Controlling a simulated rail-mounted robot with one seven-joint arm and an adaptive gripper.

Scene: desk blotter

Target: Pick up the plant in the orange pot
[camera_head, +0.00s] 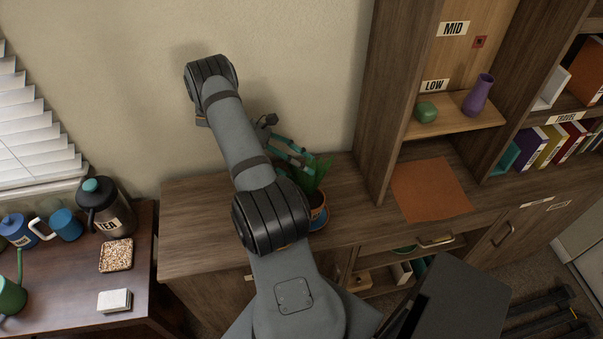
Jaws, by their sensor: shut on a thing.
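The plant (316,177) has green upright leaves and stands in an orange pot (319,213) on the wooden cabinet top, behind my arm. My arm covers the left part of the pot. A blue rim or saucer (322,222) shows at the pot's base. My gripper (297,158) has teal parts and reaches in at the plant's leaves from the upper left. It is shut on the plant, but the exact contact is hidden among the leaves. I cannot tell whether the pot is clear of the surface.
A shelf unit (385,110) stands right of the plant, with a green object (426,112) and purple vase (478,95) on its low shelf. An orange mat (430,188) lies on the cabinet (195,235). A side table at left holds a tea pot (108,210) and mugs.

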